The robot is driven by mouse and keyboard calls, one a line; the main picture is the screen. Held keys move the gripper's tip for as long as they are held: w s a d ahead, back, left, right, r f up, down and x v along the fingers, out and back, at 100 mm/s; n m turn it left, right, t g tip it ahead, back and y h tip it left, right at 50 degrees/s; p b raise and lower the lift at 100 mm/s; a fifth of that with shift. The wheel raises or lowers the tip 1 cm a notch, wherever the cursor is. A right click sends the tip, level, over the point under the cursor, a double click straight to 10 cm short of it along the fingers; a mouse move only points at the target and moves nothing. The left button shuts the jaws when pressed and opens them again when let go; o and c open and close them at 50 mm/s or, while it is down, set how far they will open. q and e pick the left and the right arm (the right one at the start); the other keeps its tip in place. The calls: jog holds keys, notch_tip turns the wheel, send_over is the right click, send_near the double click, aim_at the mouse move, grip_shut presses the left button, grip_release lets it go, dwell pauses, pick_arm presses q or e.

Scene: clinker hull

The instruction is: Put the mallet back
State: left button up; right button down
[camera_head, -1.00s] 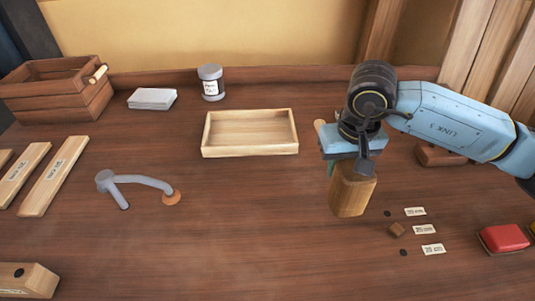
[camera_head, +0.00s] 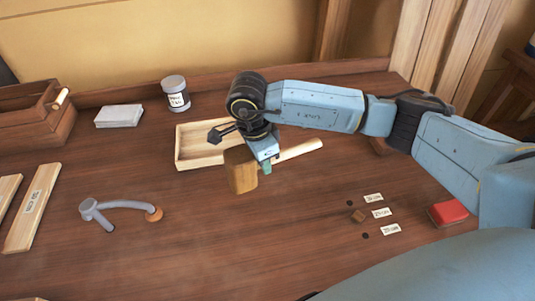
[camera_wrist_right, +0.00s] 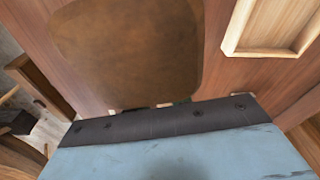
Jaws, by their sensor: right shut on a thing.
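The mallet has a brown wooden head (camera_head: 241,172) and a pale round handle (camera_head: 300,152) that sticks out to the right. My right gripper (camera_head: 264,163) is shut on the mallet close to the head, with its jaws partly hidden. The head hangs in front of the pale wooden tray (camera_head: 188,164) and covers part of it; whether it touches the table I cannot tell. In the right wrist view the mallet head (camera_wrist_right: 128,52) fills the upper left, and the tray's corner (camera_wrist_right: 236,40) shows at the upper right. My left gripper is out of view.
A jar (camera_head: 176,95), a white stack (camera_head: 119,116) and a wooden crate (camera_head: 40,128) stand at the back. A grey bent tool (camera_head: 120,207) lies at the left. The front middle is clear.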

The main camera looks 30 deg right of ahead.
jog(key=m+p, duration=0.2)
jog(key=m, duration=0.3)
jog(key=m+g+p, duration=0.1)
jog(key=m+p, duration=0.1)
jog(key=m, duration=0.3)
jog(key=m+y+p, duration=0.1)
jog(key=m+p, duration=0.1)
jog(key=m, duration=0.3)
jog(key=shift+s+d+f+g+p, duration=0.1)
jog(key=shift+s+d+g+p, duration=0.1)
jog(key=shift+s+g+p, duration=0.2)
pick_arm(q)
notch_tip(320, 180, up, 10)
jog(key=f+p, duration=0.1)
jog(key=p, duration=0.1)
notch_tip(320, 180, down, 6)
jog(key=b, duration=0.6)
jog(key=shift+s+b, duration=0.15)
jog(key=shift+b, duration=0.2)
pick_arm(e)
jog(key=f+m, duration=0.2)
jog(key=f, duration=0.1)
jog(key=f+m, duration=0.2)
jog(key=f, duration=0.1)
jog(key=f+m+y, duration=0.1)
jog(key=f, duration=0.2)
jog(key=shift+s+d+m, duration=0.1)
jog(key=shift+s+m, duration=0.15)
jog(key=shift+m, duration=0.15)
